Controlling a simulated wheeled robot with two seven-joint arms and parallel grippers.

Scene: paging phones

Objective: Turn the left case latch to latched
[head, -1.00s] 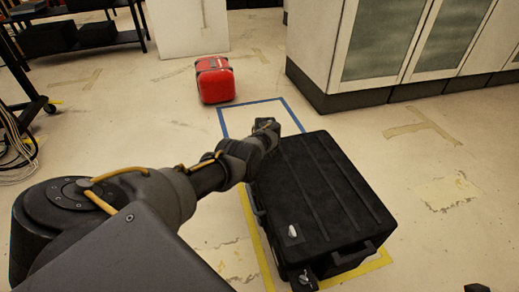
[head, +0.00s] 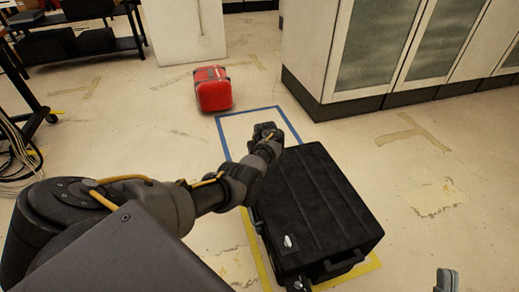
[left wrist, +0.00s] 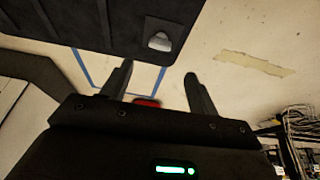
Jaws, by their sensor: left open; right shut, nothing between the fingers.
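The black case (head: 325,195) lies on the floor with its ribbed lid up. A small silver latch (head: 288,241) shows near the lid's front left corner in the head view. In the left wrist view, the case (left wrist: 100,20) fills the upper left, and a silver latch (left wrist: 159,41) sits by its corner; I cannot tell which latch this is. My left gripper (head: 268,131) is over the case's far left corner, and its fingertips are unclear there. In the left wrist view, it (left wrist: 158,80) is open, empty and apart from the latch. My right gripper (head: 447,280) is shut at the bottom right.
Blue tape (head: 250,110) marks the floor behind the case, and yellow tape (head: 345,275) borders its front. A red case (head: 213,90) stands farther back. Cabinets (head: 400,50) line the back right.

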